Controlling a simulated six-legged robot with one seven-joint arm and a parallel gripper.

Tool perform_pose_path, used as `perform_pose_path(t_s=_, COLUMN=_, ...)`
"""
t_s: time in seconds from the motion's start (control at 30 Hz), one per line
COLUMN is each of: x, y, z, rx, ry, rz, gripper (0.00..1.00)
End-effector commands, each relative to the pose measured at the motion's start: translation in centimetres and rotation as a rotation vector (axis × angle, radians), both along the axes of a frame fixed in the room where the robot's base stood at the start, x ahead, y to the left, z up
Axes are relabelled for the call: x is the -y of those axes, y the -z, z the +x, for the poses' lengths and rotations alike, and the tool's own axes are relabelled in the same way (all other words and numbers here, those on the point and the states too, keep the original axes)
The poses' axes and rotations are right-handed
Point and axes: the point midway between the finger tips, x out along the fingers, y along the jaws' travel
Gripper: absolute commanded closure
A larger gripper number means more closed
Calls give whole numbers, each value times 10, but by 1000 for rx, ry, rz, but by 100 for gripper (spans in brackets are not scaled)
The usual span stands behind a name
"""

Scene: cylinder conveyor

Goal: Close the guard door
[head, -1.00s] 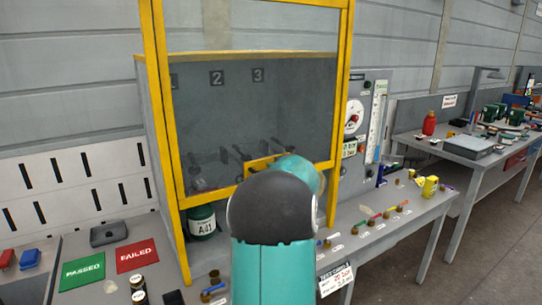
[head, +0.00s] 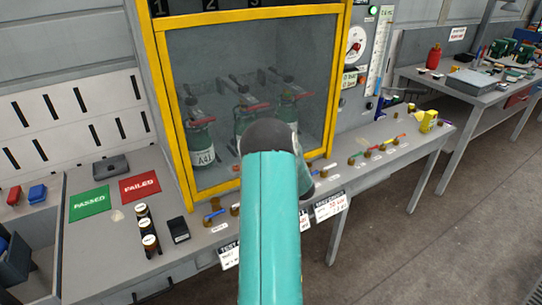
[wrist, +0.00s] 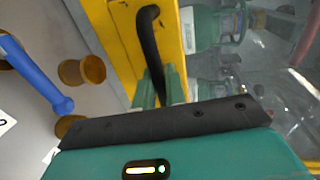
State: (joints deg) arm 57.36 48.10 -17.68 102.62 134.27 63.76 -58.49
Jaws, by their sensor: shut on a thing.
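The guard door is a clear pane in a yellow frame (head: 215,187) on the front of the cabinet in the head view. Its bottom bar is low, at or close to the bench top; I cannot tell if a small gap is left. In the wrist view its black bar handle (wrist: 149,40) stands on the yellow frame (wrist: 122,30). My gripper (wrist: 158,92) is shut on the handle. In the head view my arm hides the gripper and handle. Several green cylinders (head: 200,140) stand behind the pane, one labelled A41.
Blue-levered valve fittings (head: 215,214) line the bench front, also close to my gripper in the wrist view (wrist: 35,75). Dark bottles (head: 146,228), a green PASSED mat (head: 89,204) and a red FAILED mat (head: 140,188) lie left. A gauge panel (head: 375,60) stands right.

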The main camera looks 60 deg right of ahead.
Motion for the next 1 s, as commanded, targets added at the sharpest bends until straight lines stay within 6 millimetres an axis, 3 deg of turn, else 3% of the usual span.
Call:
perform_pose_path(t_s=0.4, x=0, y=8, z=0, rx=-4, ry=1, rz=5, gripper=100)
perform_pose_path(t_s=0.43, x=0, y=8, z=0, rx=-5, ry=1, rz=5, gripper=86)
perform_pose_path(t_s=0.5, x=0, y=8, z=0, rx=-4, ry=1, rz=5, gripper=72)
perform_pose_path(t_s=0.53, x=0, y=8, z=0, rx=-4, ry=1, rz=5, gripper=70)
perform_pose_path(t_s=0.83, x=0, y=5, z=-1, rx=-1, ry=1, rz=2, gripper=70)
perform_pose_path(t_s=1.0, x=-9, y=0, z=-17, rx=0, ry=2, rz=0, gripper=70)
